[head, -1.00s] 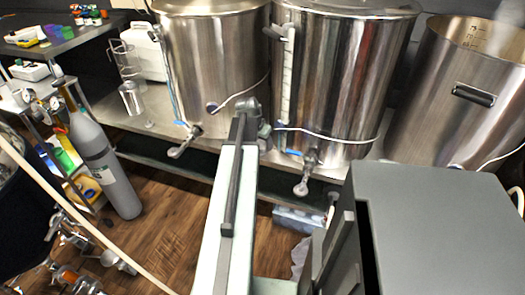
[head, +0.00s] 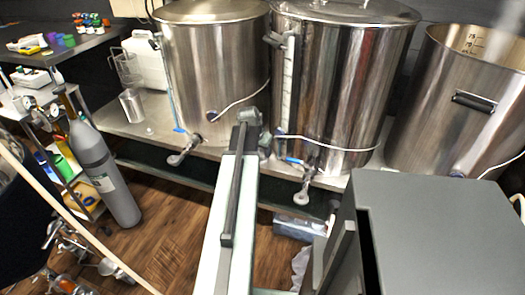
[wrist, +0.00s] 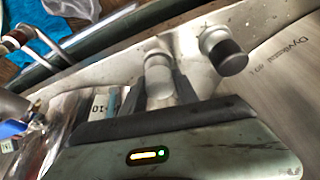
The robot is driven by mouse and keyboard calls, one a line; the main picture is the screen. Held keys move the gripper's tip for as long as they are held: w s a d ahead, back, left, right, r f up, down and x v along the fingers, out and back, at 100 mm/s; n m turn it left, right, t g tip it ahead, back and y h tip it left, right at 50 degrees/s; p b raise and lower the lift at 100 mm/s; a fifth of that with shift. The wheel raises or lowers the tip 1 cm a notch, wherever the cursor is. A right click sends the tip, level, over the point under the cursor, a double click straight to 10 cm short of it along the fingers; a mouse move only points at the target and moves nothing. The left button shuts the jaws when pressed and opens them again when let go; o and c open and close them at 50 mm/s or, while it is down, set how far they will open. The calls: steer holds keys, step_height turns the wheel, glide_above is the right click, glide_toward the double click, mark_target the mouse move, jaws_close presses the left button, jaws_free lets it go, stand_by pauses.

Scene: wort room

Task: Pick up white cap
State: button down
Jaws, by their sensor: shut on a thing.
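In the wrist view, my gripper (wrist: 160,92) has its two dark fingers closed on the sides of a pale, short cylinder, which looks like the white cap (wrist: 158,72). Its lower part is hidden between the fingers. Just to its right stands a separate dark-topped metal cylinder (wrist: 230,58), apart from the fingers. In the head view my arm reaches forward to the gap between two steel kettles. My gripper and what it holds are hidden there behind the arm's end.
Steel kettles (head: 215,75) (head: 340,90) with valves stand on a metal bench (head: 128,130); an open pot (head: 440,120) is at right. A small white thing (head: 150,130) and a metal cup (head: 132,105) are on the bench. A gas cylinder (head: 105,170) stands left.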

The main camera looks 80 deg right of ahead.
step_height(320, 180, up, 28)
steer(key=p, duration=2.7)
steer(key=shift+f, duration=0.15)
step_height(320, 180, up, 4)
steer(key=p, duration=0.4)
steer(key=shift+r+p, duration=0.2)
steer(key=shift+p, duration=0.15)
steer(key=shift+w+f, duration=0.1)
